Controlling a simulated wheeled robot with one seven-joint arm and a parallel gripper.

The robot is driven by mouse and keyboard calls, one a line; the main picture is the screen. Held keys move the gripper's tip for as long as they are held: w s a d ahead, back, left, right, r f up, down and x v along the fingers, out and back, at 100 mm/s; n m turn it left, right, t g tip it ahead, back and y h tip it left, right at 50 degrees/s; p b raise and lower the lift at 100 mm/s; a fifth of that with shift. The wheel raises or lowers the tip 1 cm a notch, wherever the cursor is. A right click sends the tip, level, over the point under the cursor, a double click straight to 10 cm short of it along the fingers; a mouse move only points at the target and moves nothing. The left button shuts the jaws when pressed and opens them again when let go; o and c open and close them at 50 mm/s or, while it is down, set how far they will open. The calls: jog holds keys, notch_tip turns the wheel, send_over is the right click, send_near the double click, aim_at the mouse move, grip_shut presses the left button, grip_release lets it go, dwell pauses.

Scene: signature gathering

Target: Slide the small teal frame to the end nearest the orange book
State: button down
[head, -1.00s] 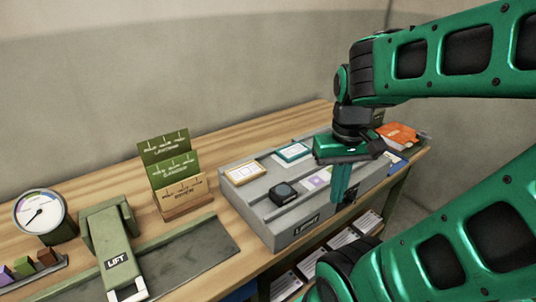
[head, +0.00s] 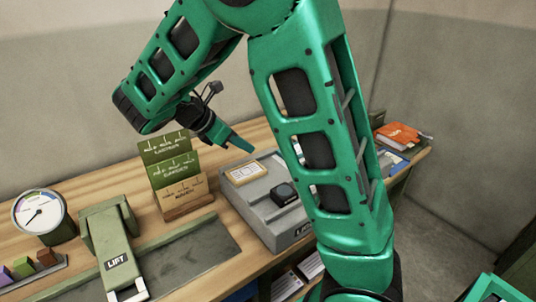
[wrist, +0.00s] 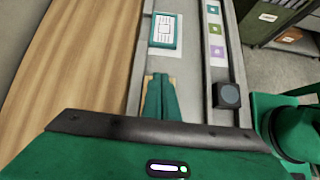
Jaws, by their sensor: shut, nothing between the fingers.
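The small teal frame (wrist: 165,30) holds a white card and lies in the back groove of the grey block (head: 239,198). In the head view my arm hides most or all of it. My gripper (head: 245,147) is shut and empty; its closed fingers (wrist: 160,80) point along the groove toward the teal frame, with a gap between. In the wrist view they cover much of a wood-yellow frame, which shows in the head view (head: 247,171) at the block's left end. The orange book (head: 397,135) lies at the far right.
A black cube (head: 283,194) sits in the front groove; purple and green tiles (wrist: 214,30) lie farther along it. A stepped card stand (head: 183,198) is close left of the block. A dial (head: 43,214) and a LIFT device (head: 108,245) stand farther left.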

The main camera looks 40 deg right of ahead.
aim_at(281, 157)
jog(key=shift+w+a+f, duration=0.1)
jog(key=shift+w, duration=0.05)
jog(key=shift+d+f, duration=0.2)
jog(key=shift+d, duration=0.05)
jog(key=x, duration=0.9)
jog(key=shift+r, duration=0.1)
jog(key=shift+d, duration=1.2)
jog(key=shift+w+d, duration=0.1)
jog(key=shift+d, duration=0.75)
